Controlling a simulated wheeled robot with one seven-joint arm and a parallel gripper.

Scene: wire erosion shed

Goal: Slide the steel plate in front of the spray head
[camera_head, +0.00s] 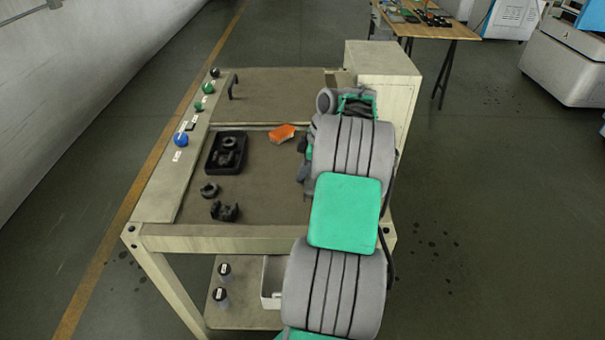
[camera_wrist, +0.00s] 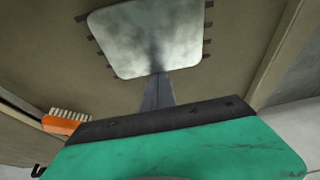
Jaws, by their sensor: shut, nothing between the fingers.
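In the wrist view, a pale, shiny, four-sided steel plate (camera_wrist: 150,38) with cloudy grey smudges lies on the brown surface. Short dark marks line its left and right sides. My gripper (camera_wrist: 157,78) is shut and empty, its fingers together, with the tips at the plate's near edge. I cannot tell whether they touch it. In the head view my arm hides the plate and most of my gripper. I cannot make out a spray head in either view.
An orange brush (camera_head: 283,133) lies left of my arm; it also shows in the wrist view (camera_wrist: 63,123). A black tray (camera_head: 211,164), a dark ring (camera_head: 209,190) and a dark block (camera_head: 224,211) sit further left. A pale cabinet (camera_head: 384,63) rises behind my arm.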

